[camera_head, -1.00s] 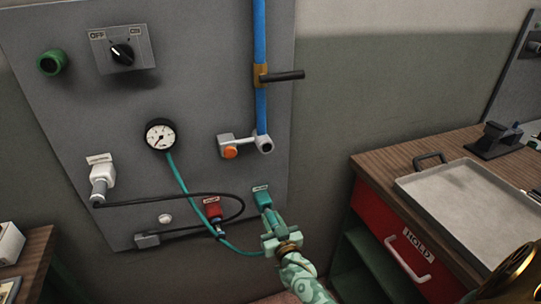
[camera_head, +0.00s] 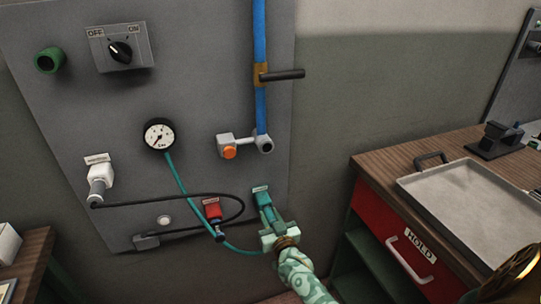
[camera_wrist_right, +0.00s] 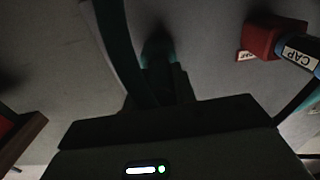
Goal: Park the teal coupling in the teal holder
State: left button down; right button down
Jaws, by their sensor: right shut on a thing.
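The teal holder (camera_head: 262,198) is fixed near the lower right corner of the grey wall panel, under a small teal label. My right gripper (camera_head: 270,218) is right at it, just below, shut on the teal coupling, which the fingers mostly hide. In the right wrist view the hose (camera_wrist_right: 120,50) passes beside a dark teal shape between the fingers. It is too dark to tell how deep the coupling sits in the holder. My left gripper is out of view.
The red holder (camera_head: 213,209) with a capped plug sits just left, and a black cable (camera_head: 180,194) loops around it. A white fitting (camera_head: 99,177) is at far left. A red drawer cabinet with a metal tray (camera_head: 465,200) stands at right.

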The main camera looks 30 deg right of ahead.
jog(key=c, duration=1.1)
grip_release()
jog(key=shift+w, duration=0.1)
jog(key=shift+o, duration=0.2)
jog(key=p+v, duration=0.4)
jog(key=v, duration=1.2)
jog(key=s+a+f+n+g+y, duration=0.2)
jog(key=s+a+f+g, duration=0.15)
jog(key=s+f, duration=0.45)
jog(key=s+a+f+n+g+y, duration=0.1)
jog(key=s+a+f+g+y, duration=0.25)
jog(key=f, duration=0.75)
jog(key=s+f+n+g, duration=0.1)
jog(key=s+f+g, duration=0.2)
jog(key=s, duration=0.7)
jog(key=s+d+f+n+g, duration=0.1)
jog(key=s+f+g, duration=0.2)
jog(key=s, duration=0.7)
jog(key=s+d+f+n+g+h, duration=0.1)
jog(key=s+f+g, duration=0.3)
jog(key=s, duration=0.6)
jog(key=shift+s+f+n, duration=0.3)
jog(key=shift+s+f, duration=0.05)
jog(key=shift+f, duration=0.45)
